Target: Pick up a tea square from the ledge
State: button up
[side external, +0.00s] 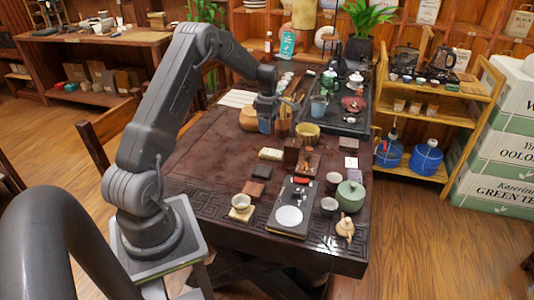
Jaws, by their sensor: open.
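My gripper (266,112) hangs over the far left part of the dark tea table (213,150), beside a round orange-brown pot (248,119). Its fingers are small here, but it is open, and I see nothing held. I cannot tell which part is the ledge.
A black scale (292,205) with a round pale plate, a green lidded pot (350,196) and a cup on a pale saucer (241,213) stand at the near side. A yellow bowl (308,133) and a tray (352,118) of teaware are farther back. The table's left part is bare.

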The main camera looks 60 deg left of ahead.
send_over(267, 151)
jog(key=f, duration=0.6)
jog(key=shift+w, duration=0.3)
jog(key=shift+s+f, duration=0.15)
jog(key=shift+f, duration=1.2)
jog(key=shift+s+f, duration=0.1)
jog(key=shift+f, duration=1.2)
jog(key=shift+c, duration=0.4)
jog(key=c, duration=0.9)
